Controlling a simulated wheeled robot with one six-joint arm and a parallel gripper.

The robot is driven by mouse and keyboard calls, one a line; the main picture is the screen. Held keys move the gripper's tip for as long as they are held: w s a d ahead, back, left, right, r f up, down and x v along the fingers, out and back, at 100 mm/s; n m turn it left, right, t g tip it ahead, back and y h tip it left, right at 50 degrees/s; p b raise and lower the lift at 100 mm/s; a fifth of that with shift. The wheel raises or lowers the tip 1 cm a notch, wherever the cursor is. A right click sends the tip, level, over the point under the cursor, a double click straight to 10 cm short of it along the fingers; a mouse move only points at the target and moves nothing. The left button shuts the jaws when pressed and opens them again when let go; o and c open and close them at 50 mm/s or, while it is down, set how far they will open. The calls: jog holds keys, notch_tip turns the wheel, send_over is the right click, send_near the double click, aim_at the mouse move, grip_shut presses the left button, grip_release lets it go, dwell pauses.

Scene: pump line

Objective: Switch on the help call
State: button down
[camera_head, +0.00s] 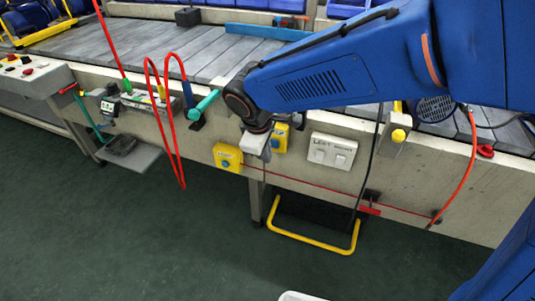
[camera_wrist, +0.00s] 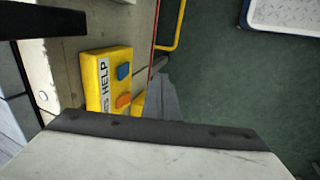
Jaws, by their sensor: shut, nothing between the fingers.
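The yellow HELP box (camera_wrist: 95,75) shows in the wrist view, with a white HELP label (camera_wrist: 104,83), a blue button (camera_wrist: 124,71) and an orange button (camera_wrist: 123,101). In the head view it appears to be the right yellow box (camera_head: 281,134) on the conveyor's side, partly hidden by my gripper (camera_head: 259,151). My gripper is shut and empty, pointing down just left of that box. In the wrist view its grey fingers (camera_wrist: 161,96) lie beside the orange button. I cannot tell whether they touch the box, or whether a button is switched on.
A second yellow box (camera_head: 227,157) sits left of my gripper, and a white two-rocker panel (camera_head: 332,151) to the right. A red line (camera_head: 320,189) runs along the wall below. A red hose (camera_head: 176,130) hangs to the left. A yellow loop (camera_head: 310,242) stands out below.

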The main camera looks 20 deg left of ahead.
jog(key=s+r, duration=0.5)
jog(key=r, duration=0.2)
jog(key=w+d+r+m, duration=0.15)
jog(key=d+m, duration=0.25)
jog(key=d, duration=0.9)
jog(key=w+d+r+m, duration=0.15)
jog(key=d+m, duration=0.25)
jog(key=d, duration=1)
jog(key=s+d+f+m, duration=0.2)
jog(key=s+d+m, duration=0.2)
jog(key=d, duration=0.5)
jog(key=s+d+f+m+t, duration=0.1)
jog(key=s+d+f+m, duration=0.1)
jog(key=s+d+m, duration=0.3)
jog(key=s+d, duration=0.2)
jog(key=d, duration=0.2)
